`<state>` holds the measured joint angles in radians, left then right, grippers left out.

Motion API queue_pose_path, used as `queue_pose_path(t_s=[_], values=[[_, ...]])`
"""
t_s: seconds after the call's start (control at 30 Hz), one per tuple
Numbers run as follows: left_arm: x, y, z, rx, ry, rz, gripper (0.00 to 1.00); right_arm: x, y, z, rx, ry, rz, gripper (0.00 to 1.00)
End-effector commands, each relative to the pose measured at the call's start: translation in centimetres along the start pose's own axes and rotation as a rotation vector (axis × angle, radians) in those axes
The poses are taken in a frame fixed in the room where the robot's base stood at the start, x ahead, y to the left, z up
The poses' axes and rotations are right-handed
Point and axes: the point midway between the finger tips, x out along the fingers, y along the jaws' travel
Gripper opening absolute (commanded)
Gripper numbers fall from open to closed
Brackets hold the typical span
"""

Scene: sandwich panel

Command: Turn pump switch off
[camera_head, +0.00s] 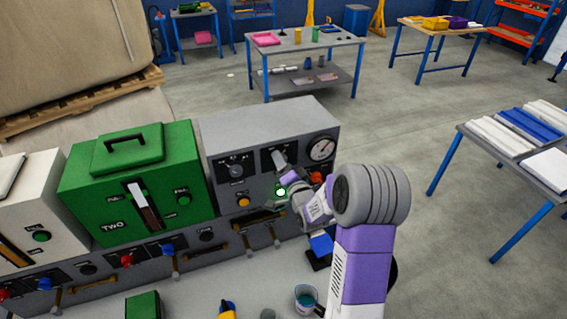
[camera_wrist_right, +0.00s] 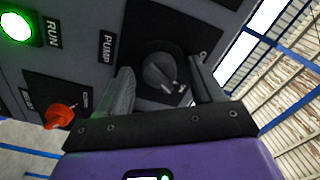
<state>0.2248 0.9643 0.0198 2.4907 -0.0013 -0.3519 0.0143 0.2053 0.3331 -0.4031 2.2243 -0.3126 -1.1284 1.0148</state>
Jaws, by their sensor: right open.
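The pump switch (camera_wrist_right: 163,73) is a dark rotary knob on a black plate, with the label PUMP beside it in the right wrist view. Its pale pointer mark faces the lower right of that view. A second label on the plate is partly hidden by a finger. My right gripper (camera_wrist_right: 160,66) is open, with one finger on each side of the knob; I cannot tell whether they touch it. In the head view, my right gripper (camera_head: 281,168) is at the grey panel (camera_head: 216,128) and largely covers the switch. My left gripper is not in view.
A lit green RUN light (camera_wrist_right: 16,27) and a red knob (camera_wrist_right: 60,113) are close to the gripper. A round gauge (camera_head: 321,149) is right of the switch. A green unit (camera_head: 90,196) stands to the left.

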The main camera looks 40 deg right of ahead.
Motion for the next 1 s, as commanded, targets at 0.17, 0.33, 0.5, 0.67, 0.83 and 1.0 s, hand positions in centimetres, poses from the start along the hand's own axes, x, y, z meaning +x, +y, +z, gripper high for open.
queue_pose_path(t_s=[0.17, 0.33, 0.5, 0.67, 0.83, 1.0], values=[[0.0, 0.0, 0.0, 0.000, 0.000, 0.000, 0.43, 0.1, 0.1, 0.0, 0.000, 0.000, 0.001, 0.67], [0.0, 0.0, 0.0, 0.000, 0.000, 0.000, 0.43, 0.1, 0.1, 0.0, 0.000, 0.000, 0.001, 0.50], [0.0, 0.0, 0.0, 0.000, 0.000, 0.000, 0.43, 0.0, 0.0, 0.0, 0.000, 0.000, 0.001, 0.24], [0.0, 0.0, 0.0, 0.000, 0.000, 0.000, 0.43, 0.0, 0.0, 0.0, -0.001, 0.000, 0.000, 0.11], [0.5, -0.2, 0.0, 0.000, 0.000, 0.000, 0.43, 0.0, 0.1, 0.1, -0.022, 0.001, 0.000, 0.11], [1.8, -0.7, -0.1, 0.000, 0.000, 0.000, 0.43, 0.0, 0.3, 0.1, -0.088, 0.003, -0.002, 0.11]])
